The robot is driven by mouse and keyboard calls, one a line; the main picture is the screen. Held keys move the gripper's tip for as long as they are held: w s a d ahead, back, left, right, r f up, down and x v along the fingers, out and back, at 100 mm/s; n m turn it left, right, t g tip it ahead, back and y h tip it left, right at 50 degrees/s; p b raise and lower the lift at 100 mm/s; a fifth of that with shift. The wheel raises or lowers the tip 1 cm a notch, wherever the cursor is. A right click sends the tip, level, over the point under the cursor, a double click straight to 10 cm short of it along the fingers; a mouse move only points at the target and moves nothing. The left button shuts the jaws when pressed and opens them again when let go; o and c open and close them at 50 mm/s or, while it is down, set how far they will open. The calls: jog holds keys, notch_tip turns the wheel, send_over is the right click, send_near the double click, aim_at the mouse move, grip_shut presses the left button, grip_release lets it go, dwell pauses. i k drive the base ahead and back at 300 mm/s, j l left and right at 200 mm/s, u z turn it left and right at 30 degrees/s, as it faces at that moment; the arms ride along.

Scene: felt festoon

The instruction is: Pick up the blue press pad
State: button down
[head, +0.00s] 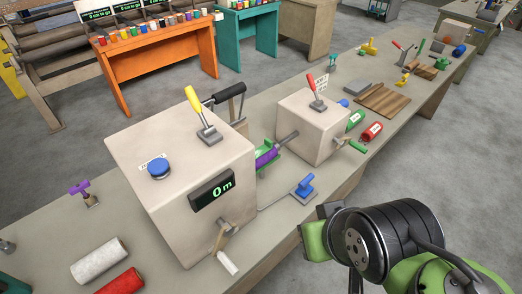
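A blue piece with a raised grip (304,186) sits on a small grey plate near the front edge of the workbench, with a thin grey rod or cable running left from it. A round blue knob or button (159,168) is on top of the large beige box. A smaller blue thing (343,103) shows behind the small beige box. I cannot tell for sure which is the blue press pad. My arm is at the lower right, in front of the bench and apart from all three.
The large beige box (175,130) has a yellow lever, a "0 m" display and a crank. The small beige box (313,130) has a red lever. White and red rolls (99,260) lie front left. Bare bench (335,180) shows right of the blue piece on the plate.

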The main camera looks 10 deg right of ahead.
aim_at(306, 185)
jog(key=l+u, duration=0.15)
jog(key=u, duration=0.35)
jog(key=l+u, duration=0.2)
jog(key=u, duration=0.25)
jog(key=l+u, duration=0.2)
jog(key=u, duration=0.3)
jog(key=i, duration=0.05)
